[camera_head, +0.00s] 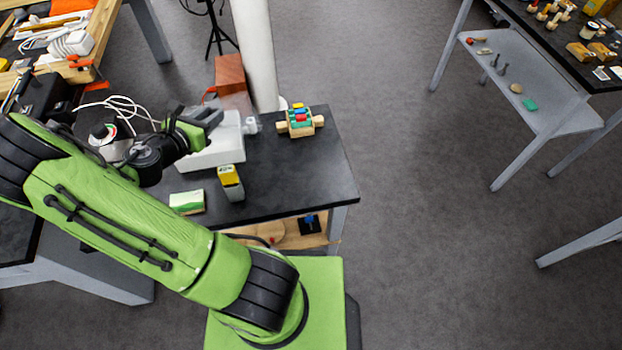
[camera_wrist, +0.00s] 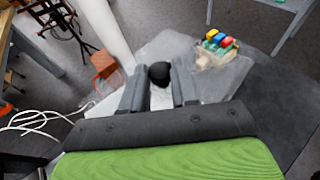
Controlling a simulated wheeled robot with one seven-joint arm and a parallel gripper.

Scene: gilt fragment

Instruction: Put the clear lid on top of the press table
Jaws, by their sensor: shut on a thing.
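The clear lid (camera_wrist: 208,87) is a see-through sheet with a black knob (camera_wrist: 159,74); the knob sits between the fingers in the wrist view. My gripper (camera_wrist: 159,88) is shut on the lid. In the head view my gripper (camera_head: 213,117) is over the left part of a black-topped table (camera_head: 320,175), by a white tray (camera_head: 222,152). The lid is hard to make out there. Another black-topped table (camera_head: 545,38) stands at the upper right. I cannot tell which one is the press table.
On the near table are a wooden toy with coloured blocks (camera_head: 300,121), a yellow-topped grey box (camera_head: 230,183), a green-and-white box (camera_head: 187,202) and white cables (camera_head: 128,108). A white column (camera_head: 256,50) stands behind. The floor (camera_head: 410,200) between tables is clear.

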